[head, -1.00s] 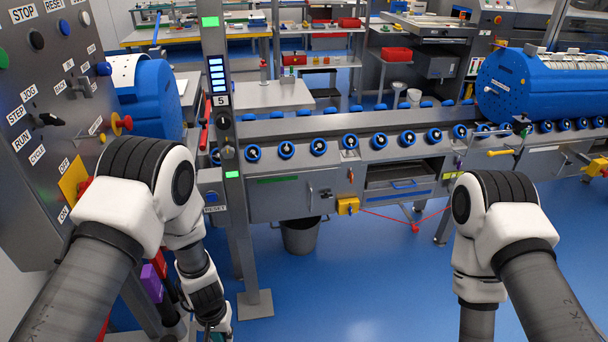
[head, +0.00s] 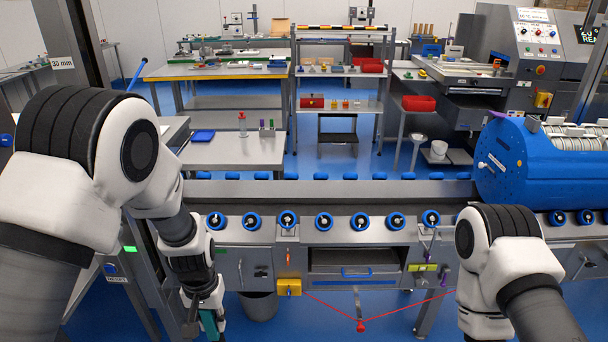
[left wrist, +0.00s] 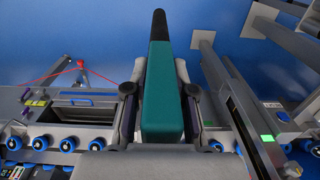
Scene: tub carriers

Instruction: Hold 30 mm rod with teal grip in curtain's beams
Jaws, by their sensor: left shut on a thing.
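My left gripper (head: 205,296) is shut on the teal grip (left wrist: 162,92) of the rod. In the left wrist view the grip lies between both fingers and ends in a dark rounded tip (left wrist: 158,24) over the blue floor. In the head view only a small teal piece (head: 209,322) shows below the left wrist, at the bottom edge. A grey post with a green light (left wrist: 267,137) stands right of the grip in the left wrist view, apart from it. The beams themselves are not visible. My right arm is at the lower right of the head view; its gripper is out of frame.
The roller conveyor (head: 340,207) crosses ahead, with a blue drum (head: 505,165) at right. A yellow box (head: 289,287) and red cord (head: 361,326) hang on its front. A bin (head: 259,306) stands below. A "30 mm" label (head: 62,63) is at upper left.

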